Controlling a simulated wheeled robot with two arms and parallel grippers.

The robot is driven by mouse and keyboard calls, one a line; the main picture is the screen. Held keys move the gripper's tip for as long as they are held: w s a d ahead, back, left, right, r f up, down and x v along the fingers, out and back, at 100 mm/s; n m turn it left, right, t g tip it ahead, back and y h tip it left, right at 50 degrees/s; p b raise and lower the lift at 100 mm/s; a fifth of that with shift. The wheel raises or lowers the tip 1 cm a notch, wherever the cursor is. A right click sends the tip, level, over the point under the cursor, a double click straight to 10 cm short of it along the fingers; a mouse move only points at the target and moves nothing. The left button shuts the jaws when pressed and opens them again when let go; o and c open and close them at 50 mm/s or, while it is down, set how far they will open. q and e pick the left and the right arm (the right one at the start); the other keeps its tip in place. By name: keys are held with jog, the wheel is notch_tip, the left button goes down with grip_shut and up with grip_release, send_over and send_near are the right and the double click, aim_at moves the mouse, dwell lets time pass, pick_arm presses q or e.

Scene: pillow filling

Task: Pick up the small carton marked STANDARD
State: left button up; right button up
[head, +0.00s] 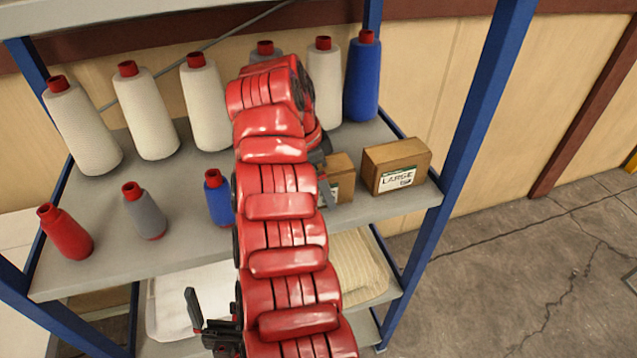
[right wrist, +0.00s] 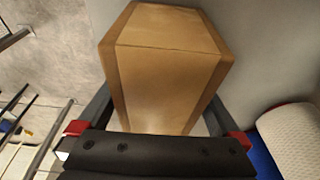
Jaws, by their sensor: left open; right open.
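A small brown carton (head: 342,176) stands on the grey shelf, partly hidden by my red right arm. Its label is mostly covered and I cannot read it. My right gripper (head: 322,172) is beside it in the head view, partly hidden by the arm. In the right wrist view a plain brown carton (right wrist: 168,62) stands between the open fingers of the right gripper (right wrist: 160,105); no label shows there. My left gripper (head: 205,318) is open and empty at the bottom, in front of the lower shelf.
A carton marked LARGE (head: 396,168) stands just right of the small one. White cones (head: 148,115) and a blue cone (head: 363,80) line the back. Small red (head: 66,232), grey (head: 146,213) and blue (head: 217,200) cones stand in front. A blue post (head: 470,145) is at right.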

jog(key=shift+f, duration=0.1)
jog(key=c, duration=1.3)
jog(key=shift+o, duration=0.2)
